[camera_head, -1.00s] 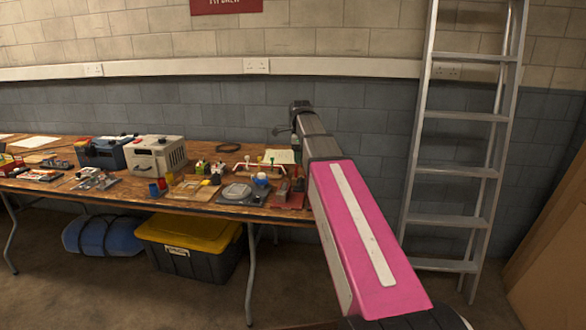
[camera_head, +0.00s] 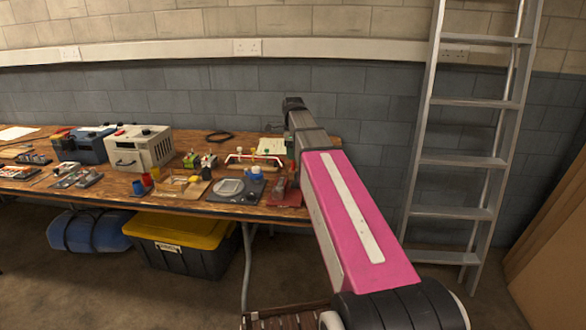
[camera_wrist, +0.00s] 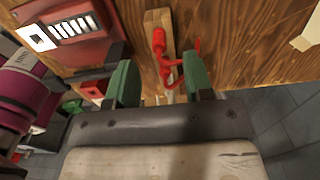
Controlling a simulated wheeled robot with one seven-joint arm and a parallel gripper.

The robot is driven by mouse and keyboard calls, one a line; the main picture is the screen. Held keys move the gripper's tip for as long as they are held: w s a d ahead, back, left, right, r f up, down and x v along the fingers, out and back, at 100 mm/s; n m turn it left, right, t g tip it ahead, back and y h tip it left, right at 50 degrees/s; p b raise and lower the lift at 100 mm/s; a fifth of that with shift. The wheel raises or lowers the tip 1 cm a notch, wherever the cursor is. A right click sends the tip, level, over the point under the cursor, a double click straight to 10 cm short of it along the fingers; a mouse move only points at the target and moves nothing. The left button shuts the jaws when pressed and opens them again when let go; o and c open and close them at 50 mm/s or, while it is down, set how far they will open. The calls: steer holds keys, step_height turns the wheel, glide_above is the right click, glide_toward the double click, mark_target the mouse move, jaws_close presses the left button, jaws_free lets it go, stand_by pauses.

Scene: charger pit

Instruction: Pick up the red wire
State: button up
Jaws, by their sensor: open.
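In the wrist view, a red wire (camera_wrist: 162,66) with a thick red end and thin bent parts lies along a narrow wooden strip on the bench. My gripper (camera_wrist: 159,72) is open, with one green finger on each side of the lower part of the wire. The wire's upper end reaches past the fingertips. Its lower part is partly hidden by the right finger and the gripper body. I cannot tell whether either finger touches it.
The wooden bench (camera_head: 112,195) holds a cream case (camera_head: 138,148), a blue case (camera_head: 84,145) and several small devices. A red device (camera_wrist: 70,38) lies left of the fingers. A yellow-lidded bin (camera_head: 180,233) stands below. A ladder (camera_head: 466,160) leans at the right.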

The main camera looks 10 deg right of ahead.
mark_target(293, 163)
steer(key=shift+s+f, duration=0.1)
steer(key=shift+f, duration=2.55)
jaws_close()
